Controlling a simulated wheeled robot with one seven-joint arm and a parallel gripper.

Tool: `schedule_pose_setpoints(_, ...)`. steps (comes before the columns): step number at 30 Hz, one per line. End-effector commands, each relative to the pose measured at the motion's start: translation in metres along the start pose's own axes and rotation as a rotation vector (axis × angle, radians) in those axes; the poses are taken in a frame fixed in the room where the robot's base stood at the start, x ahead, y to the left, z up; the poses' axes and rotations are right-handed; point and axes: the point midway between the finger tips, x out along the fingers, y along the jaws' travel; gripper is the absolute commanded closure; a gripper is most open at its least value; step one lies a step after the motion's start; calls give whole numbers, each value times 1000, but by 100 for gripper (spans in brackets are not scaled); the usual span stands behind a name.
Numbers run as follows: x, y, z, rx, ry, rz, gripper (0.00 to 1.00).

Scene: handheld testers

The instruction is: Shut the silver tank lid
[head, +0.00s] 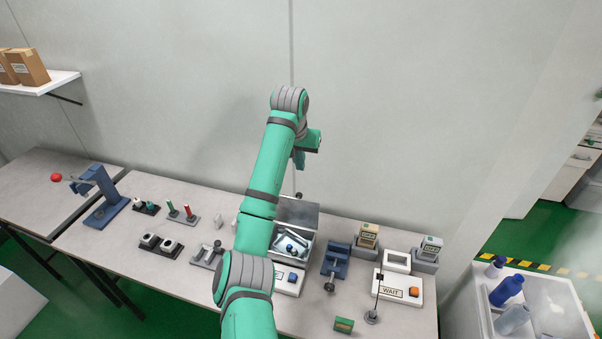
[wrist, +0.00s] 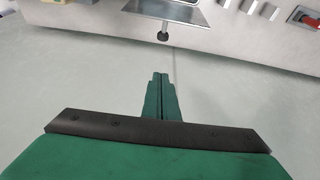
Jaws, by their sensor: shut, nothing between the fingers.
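The silver tank (head: 268,258) stands open on the bench behind my arm, with loose parts inside. Its grey lid (head: 300,212) is raised at the back, on the wall side. A small dark knob (head: 298,196) shows at the lid's far edge. In the wrist view the lid (wrist: 170,10) is at the top, with the black knob (wrist: 163,36) pointing toward my fingers. My gripper (head: 299,164) is shut and empty, between the lid and the wall, apart from the knob. Its closed fingers also show in the wrist view (wrist: 160,77). My arm hides part of the tank's left side.
A blue clamp fixture (head: 336,260) stands right of the tank. Further right are a WAIT box (head: 398,289) and small testers. Left are a bracket fixture (head: 208,256) and red and green handled tools (head: 181,214). The wall (head: 400,120) rises close behind the bench.

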Motion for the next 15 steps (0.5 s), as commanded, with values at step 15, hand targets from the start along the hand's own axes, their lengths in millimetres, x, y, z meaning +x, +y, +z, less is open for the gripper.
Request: schedule_pose_setpoints(15,81,0,0,-2,1,0,100)
